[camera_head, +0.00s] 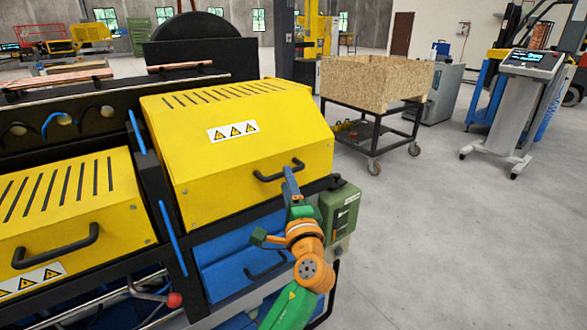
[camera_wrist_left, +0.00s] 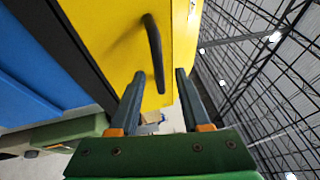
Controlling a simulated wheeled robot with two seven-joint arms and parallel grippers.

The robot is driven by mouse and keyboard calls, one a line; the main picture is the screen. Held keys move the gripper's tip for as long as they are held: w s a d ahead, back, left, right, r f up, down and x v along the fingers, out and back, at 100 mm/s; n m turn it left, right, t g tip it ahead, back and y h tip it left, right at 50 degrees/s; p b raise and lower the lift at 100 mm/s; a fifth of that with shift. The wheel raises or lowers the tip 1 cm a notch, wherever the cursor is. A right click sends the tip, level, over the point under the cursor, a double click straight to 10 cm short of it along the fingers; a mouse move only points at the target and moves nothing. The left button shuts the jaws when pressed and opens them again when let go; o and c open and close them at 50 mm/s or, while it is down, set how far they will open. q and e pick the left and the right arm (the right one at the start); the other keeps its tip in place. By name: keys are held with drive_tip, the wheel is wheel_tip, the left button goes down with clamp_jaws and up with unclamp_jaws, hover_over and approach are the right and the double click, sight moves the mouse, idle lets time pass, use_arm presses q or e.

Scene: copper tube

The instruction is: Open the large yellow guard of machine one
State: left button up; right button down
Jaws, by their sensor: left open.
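The large yellow guard (camera_head: 240,130) is the sloped box with slots and a warning label at the middle of the head view. It sits closed on its black frame. Its black bar handle (camera_head: 268,178) is at the lower front edge. The handle also shows in the left wrist view (camera_wrist_left: 154,55), running lengthwise ahead of the fingers. My left gripper (camera_head: 288,172) is at the right part of this handle. In the left wrist view my left gripper (camera_wrist_left: 155,85) is open, with the handle's lower end lined up between its fingers. Contact cannot be told. My right gripper is not in view.
A smaller yellow guard (camera_head: 70,200) with its own handle is at the left. A green box (camera_head: 340,208) is close to the right of my left wrist. Blue panels (camera_head: 235,250) lie below.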

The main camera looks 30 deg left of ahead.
use_arm(q)
drive_tip(key=x, duration=0.4)
drive_tip(key=shift+w+f, duration=0.1)
drive_tip(key=shift+f, duration=0.05)
clamp_jaws()
idle(1.2)
